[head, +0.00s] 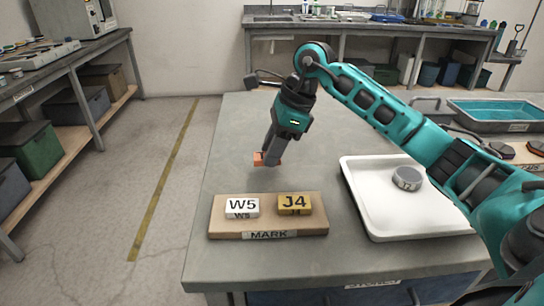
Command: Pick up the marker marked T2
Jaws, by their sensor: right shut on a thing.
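My right gripper (266,162) points down above the grey table, beyond the wooden board marked MARK (225,226). It is shut on a small orange block (259,158). The fingers cover part of the block, and no lettering on it can be read. A white marker marked W5 (242,205) and a yellow marker marked J4 (294,203) stand side by side on the board. No T2 lettering can be read in this view. My left gripper is not in view.
A white tray (380,222) holding a round grey piece (407,178) lies right of the board. A teal-lined basin (500,108) stands at the far right. The grey table (228,135) is clear around and behind my gripper.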

